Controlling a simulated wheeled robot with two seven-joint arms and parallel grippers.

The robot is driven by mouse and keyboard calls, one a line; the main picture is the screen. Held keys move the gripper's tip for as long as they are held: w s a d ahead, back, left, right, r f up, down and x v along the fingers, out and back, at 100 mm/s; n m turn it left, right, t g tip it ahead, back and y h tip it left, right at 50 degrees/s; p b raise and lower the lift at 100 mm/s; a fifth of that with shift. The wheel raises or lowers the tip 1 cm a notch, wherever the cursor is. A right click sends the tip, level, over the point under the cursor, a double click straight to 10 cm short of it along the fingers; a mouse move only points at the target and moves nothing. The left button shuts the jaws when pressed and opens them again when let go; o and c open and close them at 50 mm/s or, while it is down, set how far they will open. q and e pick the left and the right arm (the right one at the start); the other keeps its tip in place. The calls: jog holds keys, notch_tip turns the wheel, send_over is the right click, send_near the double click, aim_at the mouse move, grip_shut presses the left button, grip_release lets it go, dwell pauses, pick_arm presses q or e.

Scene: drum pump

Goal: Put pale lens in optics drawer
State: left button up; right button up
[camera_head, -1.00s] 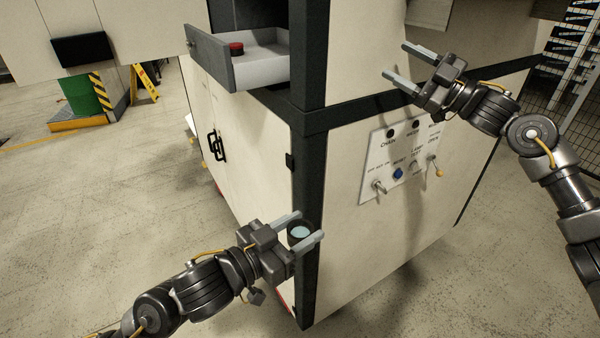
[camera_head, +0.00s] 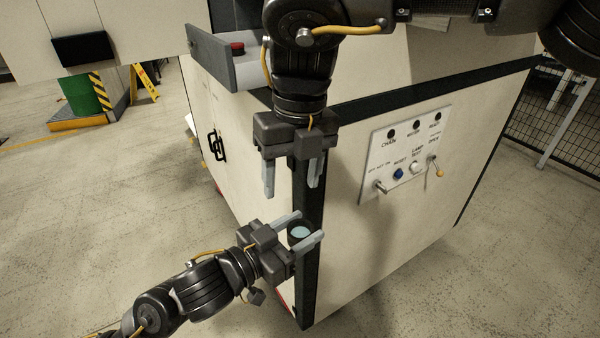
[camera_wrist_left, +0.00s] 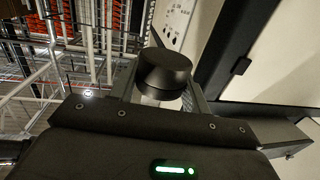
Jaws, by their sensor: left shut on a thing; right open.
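The pale lens (camera_head: 300,232) is a short dark cylinder with a pale blue face. My left gripper (camera_head: 306,229) is shut on it and holds it in front of the cabinet's dark corner post. In the left wrist view the lens (camera_wrist_left: 165,72) shows as a black round piece between the fingers. My right gripper (camera_head: 292,180) is open and empty, pointing down just above the left gripper. An open drawer (camera_head: 209,60) juts from the cabinet at upper left, with a red-topped thing (camera_head: 237,49) in it. My right arm hides the drawer's right part.
The cabinet has a control panel (camera_head: 405,152) with knobs and a blue button on its right face. A door handle (camera_head: 216,145) is on its left face. A yellow sign (camera_head: 147,82) stands far left.

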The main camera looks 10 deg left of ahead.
aim_at(301, 229)
jog(key=shift+t+h, duration=0.3)
jog(key=shift+h, duration=0.1)
jog(key=f, duration=0.4)
jog(key=d+f, duration=0.1)
jog(key=f, duration=0.7)
jog(key=shift+w+d, duration=0.2)
jog(key=shift+w, duration=0.05)
jog(key=c, duration=0.7)
pick_arm(q)
jog(key=o, duration=1.1)
pick_arm(e)
jog(key=shift+c, duration=0.6)
